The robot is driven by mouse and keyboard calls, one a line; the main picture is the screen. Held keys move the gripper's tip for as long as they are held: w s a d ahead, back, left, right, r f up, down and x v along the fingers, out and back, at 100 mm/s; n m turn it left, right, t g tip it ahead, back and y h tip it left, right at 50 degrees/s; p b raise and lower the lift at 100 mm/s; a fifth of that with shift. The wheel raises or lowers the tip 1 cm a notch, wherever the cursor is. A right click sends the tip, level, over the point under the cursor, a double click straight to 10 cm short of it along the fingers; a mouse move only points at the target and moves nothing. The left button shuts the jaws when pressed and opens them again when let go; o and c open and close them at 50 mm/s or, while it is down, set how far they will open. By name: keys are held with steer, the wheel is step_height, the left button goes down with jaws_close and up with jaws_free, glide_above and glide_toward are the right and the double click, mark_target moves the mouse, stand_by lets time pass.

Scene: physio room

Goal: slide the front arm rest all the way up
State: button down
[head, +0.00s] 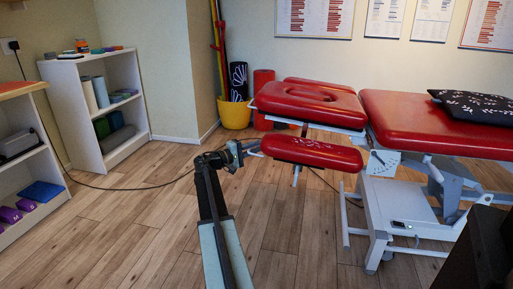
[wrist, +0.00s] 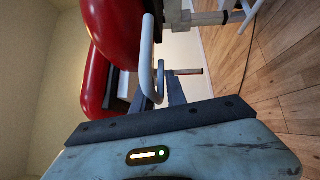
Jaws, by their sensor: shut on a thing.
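The front arm rest (head: 312,152) is a red padded piece on the near side of the treatment table, below the head section (head: 308,103). Its pad is close in the wrist view (wrist: 112,28), at the upper left. A pale bent bar (wrist: 147,60) beside the pad runs down between the dark fingers of my gripper (wrist: 162,84). My gripper (head: 237,152) is at the arm rest's left end in the head view and is shut on this bar. The exact contact is partly hidden by the fingers.
The red table top (head: 420,118) carries a dark patterned pillow (head: 475,103). The white table frame (head: 390,205) stands at right. A yellow bucket (head: 235,115) is behind. White shelves (head: 60,110) line the left wall. A dark cable (head: 130,188) crosses the open wooden floor.

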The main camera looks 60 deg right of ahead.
steer(key=shift+w+r, duration=0.15)
step_height(320, 180, up, 13)
steer(key=s+p, duration=0.1)
steer(key=p, duration=1.2)
steer(key=shift+d, duration=0.25)
steer(key=c, duration=1.6)
jaws_free()
steer(key=shift+o, duration=0.4)
steer(key=shift+s+r, duration=0.1)
steer(key=shift+s, duration=0.05)
